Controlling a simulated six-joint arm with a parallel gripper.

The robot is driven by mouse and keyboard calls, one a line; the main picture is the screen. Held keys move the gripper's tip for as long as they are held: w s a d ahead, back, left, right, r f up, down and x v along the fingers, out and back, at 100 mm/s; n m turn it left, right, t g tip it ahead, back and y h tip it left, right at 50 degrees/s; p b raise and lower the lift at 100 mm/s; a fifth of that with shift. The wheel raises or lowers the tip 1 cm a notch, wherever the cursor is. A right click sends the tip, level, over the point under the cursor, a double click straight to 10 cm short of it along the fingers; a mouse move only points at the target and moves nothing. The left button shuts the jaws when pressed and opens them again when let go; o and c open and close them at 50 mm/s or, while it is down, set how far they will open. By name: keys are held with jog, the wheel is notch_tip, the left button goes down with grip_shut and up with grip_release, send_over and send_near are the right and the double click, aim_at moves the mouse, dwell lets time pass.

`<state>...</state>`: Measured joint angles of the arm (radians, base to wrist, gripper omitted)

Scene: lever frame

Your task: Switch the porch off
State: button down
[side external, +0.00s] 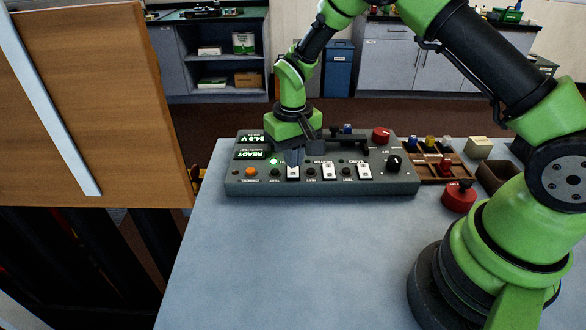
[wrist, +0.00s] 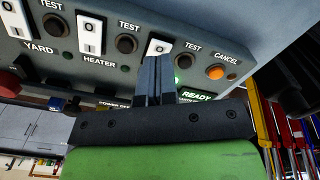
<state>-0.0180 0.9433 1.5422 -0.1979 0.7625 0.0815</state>
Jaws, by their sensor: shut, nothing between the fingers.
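A grey control panel (side external: 236,187) lies on the table with three white rocker switches in a row. The heater switch (side external: 329,171) is in the middle and the yard switch (side external: 364,171) at the right; they also show in the wrist view as heater (wrist: 90,34) and yard (wrist: 13,18). The left switch (side external: 293,173) has its label hidden by my gripper (side external: 294,158); a "0" shows on it in the wrist view (wrist: 158,47). My gripper (wrist: 156,62) is shut and empty, its fingertips over this switch; I cannot tell whether they touch it. A green lamp (side external: 274,161) glows beside it.
Black test buttons (side external: 311,172) sit between the switches, with an orange cancel button (side external: 250,171) at the left. A display (side external: 254,155) reads READY. A red knob (side external: 381,135) and black knob (side external: 394,163) are at the right. The table front is clear.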

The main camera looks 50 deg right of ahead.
aim_at(293, 174)
jog(key=shift+f, duration=1.25)
dwell(0.5)
jog(key=shift+r, duration=3.5)
